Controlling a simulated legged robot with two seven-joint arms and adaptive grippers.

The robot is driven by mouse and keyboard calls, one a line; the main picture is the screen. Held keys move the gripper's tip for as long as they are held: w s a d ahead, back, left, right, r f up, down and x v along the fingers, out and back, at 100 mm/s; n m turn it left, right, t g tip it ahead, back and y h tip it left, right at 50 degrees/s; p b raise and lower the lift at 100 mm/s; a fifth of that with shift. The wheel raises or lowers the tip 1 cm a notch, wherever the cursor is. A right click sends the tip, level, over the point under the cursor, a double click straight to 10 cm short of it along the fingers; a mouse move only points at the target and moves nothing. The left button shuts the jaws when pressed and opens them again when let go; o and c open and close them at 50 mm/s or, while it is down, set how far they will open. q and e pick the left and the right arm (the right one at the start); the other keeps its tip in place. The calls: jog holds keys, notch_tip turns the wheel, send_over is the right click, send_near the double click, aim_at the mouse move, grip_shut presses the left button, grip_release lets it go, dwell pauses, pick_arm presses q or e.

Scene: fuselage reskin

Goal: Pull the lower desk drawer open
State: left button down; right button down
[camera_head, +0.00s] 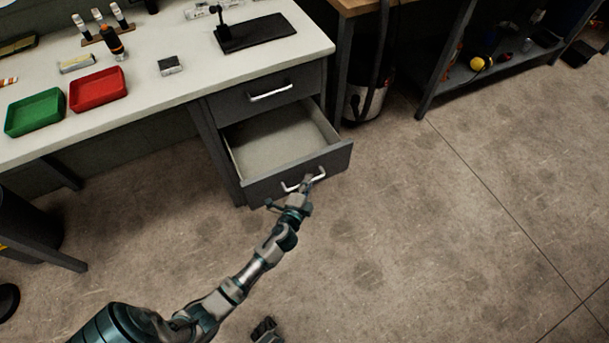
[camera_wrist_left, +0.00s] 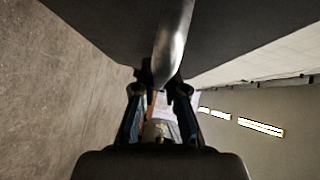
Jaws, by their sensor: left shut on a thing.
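The lower desk drawer (camera_head: 297,177) stands pulled well out from the desk, and its pale, empty inside shows. Its metal bar handle (camera_head: 319,175) is on the front panel. My left gripper (camera_head: 306,183) is at this handle and shut on it. In the left wrist view the bright handle bar (camera_wrist_left: 174,40) runs down between the two fingers (camera_wrist_left: 160,88), with the dark drawer front behind it. The upper drawer (camera_head: 268,95) is closed. My right gripper (camera_head: 267,330) shows only in part at the bottom edge of the head view; its fingers cannot be made out clearly.
The desk top (camera_head: 190,100) carries a green tray (camera_head: 35,112), a red tray (camera_head: 97,88), a small grey block (camera_head: 170,65) and a black mat (camera_head: 255,33). A canister (camera_head: 362,103) stands right of the desk. The floor in front of the drawer is clear.

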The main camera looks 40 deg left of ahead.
pick_arm(q)
jog(key=s+d, duration=0.3)
jog(key=d, duration=0.2)
jog(key=shift+d+f, duration=0.35)
jog(key=shift+f, duration=0.05)
jog(key=c, duration=1.3)
grip_release()
jog(key=shift+o, duration=0.5)
jog(key=shift+a, duration=0.1)
jog(key=shift+w+r, duration=0.1)
jog(key=shift+r, duration=0.05)
jog(key=v, duration=1.2)
